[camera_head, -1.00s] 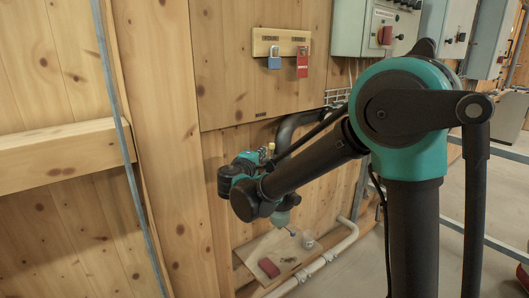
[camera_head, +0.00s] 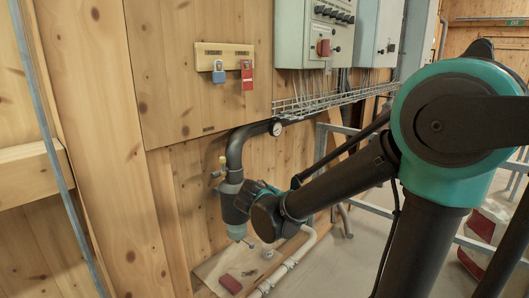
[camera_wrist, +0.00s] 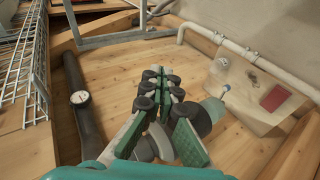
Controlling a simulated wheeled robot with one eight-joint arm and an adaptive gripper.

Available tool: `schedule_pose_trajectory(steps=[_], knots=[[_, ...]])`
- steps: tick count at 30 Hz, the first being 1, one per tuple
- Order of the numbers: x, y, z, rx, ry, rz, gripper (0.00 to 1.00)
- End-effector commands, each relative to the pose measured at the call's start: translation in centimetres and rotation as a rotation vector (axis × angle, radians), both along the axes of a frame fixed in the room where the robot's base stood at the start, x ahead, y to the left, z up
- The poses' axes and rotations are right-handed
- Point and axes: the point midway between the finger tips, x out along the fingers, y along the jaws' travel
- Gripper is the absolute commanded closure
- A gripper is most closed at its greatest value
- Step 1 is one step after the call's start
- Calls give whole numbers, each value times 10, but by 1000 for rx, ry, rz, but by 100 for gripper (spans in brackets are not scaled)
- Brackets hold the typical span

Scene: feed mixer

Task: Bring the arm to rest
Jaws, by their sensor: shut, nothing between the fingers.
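My gripper (camera_wrist: 160,100) points away from the wrist camera, its dark-padded green fingers closed together with nothing held. In the head view my arm reaches down to the left toward the wooden wall, and its wrist hides the fingers. The wrist is close beside a dark filter unit with a pale bowl (camera_head: 236,232) hanging from a black pipe (camera_head: 236,150). In the wrist view the bowl (camera_wrist: 212,108) shows partly behind the fingers; I cannot tell whether they touch.
A pressure gauge (camera_head: 276,129) sits on the pipe. A board (camera_head: 212,268) with a red block (camera_head: 230,284) lies low by a white pipe (camera_head: 290,264). Blue (camera_head: 218,76) and red (camera_head: 247,80) padlocks hang above. A wire tray (camera_head: 335,98) runs under the grey cabinets (camera_head: 308,45).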

Motion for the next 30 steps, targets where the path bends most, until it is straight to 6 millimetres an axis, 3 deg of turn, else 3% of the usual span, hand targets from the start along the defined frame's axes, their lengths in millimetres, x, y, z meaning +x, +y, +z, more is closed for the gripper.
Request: schedule_pose_trajectory(steps=[1, 6, 12, 16, 21, 30], knots=[[-11, -30, -14, 54, 41, -58, 100], [-59, -94, -59, 261, 163, -225, 100], [-124, -135, -105, 532, 260, -411, 100], [-161, -142, -126, 702, 295, -509, 100], [-189, -141, -140, 855, 310, -586, 100], [-197, -138, -144, 912, 314, -609, 100]])
